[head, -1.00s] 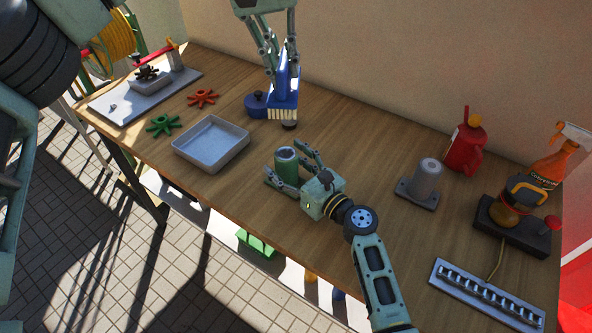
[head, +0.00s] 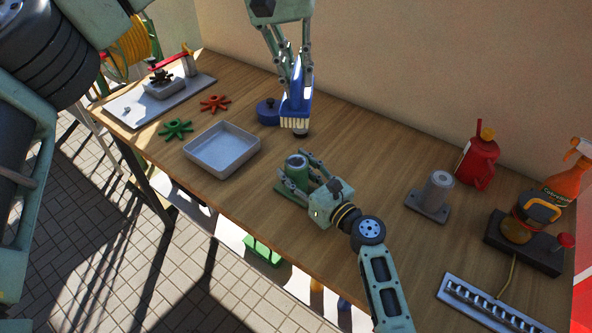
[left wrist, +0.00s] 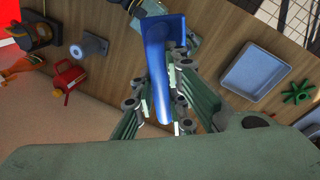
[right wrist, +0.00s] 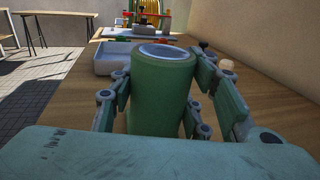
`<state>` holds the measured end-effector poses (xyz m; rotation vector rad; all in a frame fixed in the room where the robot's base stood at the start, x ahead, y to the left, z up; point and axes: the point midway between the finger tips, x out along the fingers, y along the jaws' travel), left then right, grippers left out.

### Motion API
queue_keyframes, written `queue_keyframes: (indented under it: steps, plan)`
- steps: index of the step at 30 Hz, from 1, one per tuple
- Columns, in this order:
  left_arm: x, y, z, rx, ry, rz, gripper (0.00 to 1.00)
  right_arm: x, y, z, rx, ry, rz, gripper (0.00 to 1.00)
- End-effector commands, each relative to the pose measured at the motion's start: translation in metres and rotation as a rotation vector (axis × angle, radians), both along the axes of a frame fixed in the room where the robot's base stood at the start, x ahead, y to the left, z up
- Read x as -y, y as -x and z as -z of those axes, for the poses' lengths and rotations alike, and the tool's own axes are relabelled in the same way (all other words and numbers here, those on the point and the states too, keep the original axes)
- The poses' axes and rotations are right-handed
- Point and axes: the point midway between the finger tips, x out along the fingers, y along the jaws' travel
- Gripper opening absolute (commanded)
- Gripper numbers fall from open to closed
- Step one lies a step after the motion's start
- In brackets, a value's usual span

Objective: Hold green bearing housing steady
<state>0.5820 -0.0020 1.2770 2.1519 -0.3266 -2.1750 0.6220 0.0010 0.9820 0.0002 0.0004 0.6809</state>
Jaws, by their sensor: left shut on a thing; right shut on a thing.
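The green bearing housing (head: 297,165) stands upright on its flat base near the front edge of the table. It fills the middle of the right wrist view (right wrist: 160,95), its open round top facing up. My right gripper (head: 299,174) is shut on it, one finger on each side of the cylinder. My left gripper (head: 296,84) is shut on a blue brush (head: 299,105) with pale bristles pointing down, behind the housing. The brush also shows in the left wrist view (left wrist: 158,60). The brush is apart from the housing.
A grey tray (head: 222,169) lies left of the housing, with green (head: 176,130) and red (head: 215,103) star-shaped parts beyond. A grey housing (head: 430,207), red can (head: 478,160) and spray bottle (head: 568,178) stand right. A small dark round piece (head: 301,133) lies under the brush.

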Motion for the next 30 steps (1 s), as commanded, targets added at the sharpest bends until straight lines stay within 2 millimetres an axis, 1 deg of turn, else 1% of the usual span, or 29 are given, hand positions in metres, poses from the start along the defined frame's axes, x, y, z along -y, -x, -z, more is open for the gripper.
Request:
queue_keyframes:
  steps: [1,3,13,16,20,24,30]
  plan:
    - [0.0,0.0,0.0,0.0,0.0,0.0,0.0,0.0,0.0,0.0,0.0,0.0,0.001,0.05]
    - [0.0,0.0,0.0,0.0,0.0,0.0,0.0,0.0,0.0,0.0,0.0,0.0,0.001,0.0]
    - [0.0,0.0,0.0,0.001,0.0,-0.001,0.0,0.0,0.0,0.0,-0.001,0.001,0.001,0.0]
    - [0.001,-0.002,0.005,-0.002,-0.001,-0.033,0.0,0.0,0.0,0.0,-0.001,0.001,0.001,0.0]
    - [0.003,-0.012,0.024,-0.006,-0.012,-0.166,0.0,0.0,0.0,0.0,-0.001,0.001,0.001,0.0]
    - [0.006,-0.027,0.054,-0.007,-0.016,-0.386,0.0,0.0,0.0,0.0,0.0,0.0,0.0,0.0]
    - [0.008,-0.044,0.087,-0.003,-0.01,-0.657,0.0,0.0,0.0,0.0,0.0,0.0,0.001,0.0]
